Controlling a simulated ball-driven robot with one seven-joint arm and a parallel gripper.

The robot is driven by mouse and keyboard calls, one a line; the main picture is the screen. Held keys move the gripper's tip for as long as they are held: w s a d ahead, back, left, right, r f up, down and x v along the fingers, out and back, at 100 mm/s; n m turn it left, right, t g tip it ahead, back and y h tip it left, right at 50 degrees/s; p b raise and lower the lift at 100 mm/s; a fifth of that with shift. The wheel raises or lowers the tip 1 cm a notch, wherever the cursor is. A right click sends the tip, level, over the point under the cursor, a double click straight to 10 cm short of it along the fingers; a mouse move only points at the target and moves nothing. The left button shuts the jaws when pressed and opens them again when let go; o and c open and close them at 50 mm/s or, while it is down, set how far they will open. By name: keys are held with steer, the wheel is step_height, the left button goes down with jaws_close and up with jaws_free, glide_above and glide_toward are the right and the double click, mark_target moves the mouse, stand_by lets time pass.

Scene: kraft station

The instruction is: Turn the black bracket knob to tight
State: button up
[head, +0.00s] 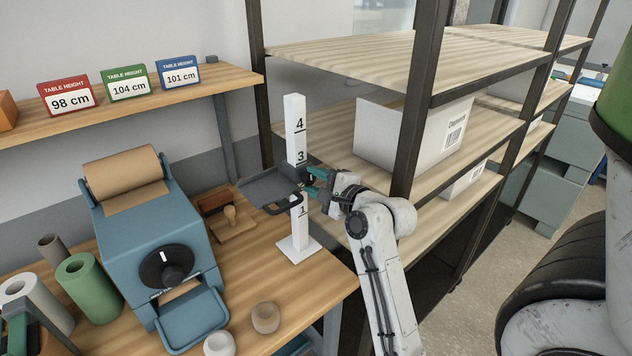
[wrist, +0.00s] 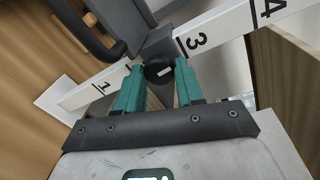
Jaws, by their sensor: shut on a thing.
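The white post (head: 294,125) with black numbers stands upright on a white base plate on the bench. A dark bracket with a flat tray and a loop handle (head: 270,187) sits on the post, just below the 3. The black bracket knob (wrist: 158,70) is round with a small pale mark on its face. My gripper (head: 312,181) comes from the right. In the wrist view its two green fingers (wrist: 157,78) are on either side of the knob, shut on it.
A blue paper dispenser (head: 150,235) with a black dial stands left on the bench. A shelf rack with a white box (head: 415,135) is close behind my arm. Small cups stand at the bench front.

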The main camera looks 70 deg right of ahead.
steer(key=o, duration=1)
steer(key=shift+s, duration=0.1)
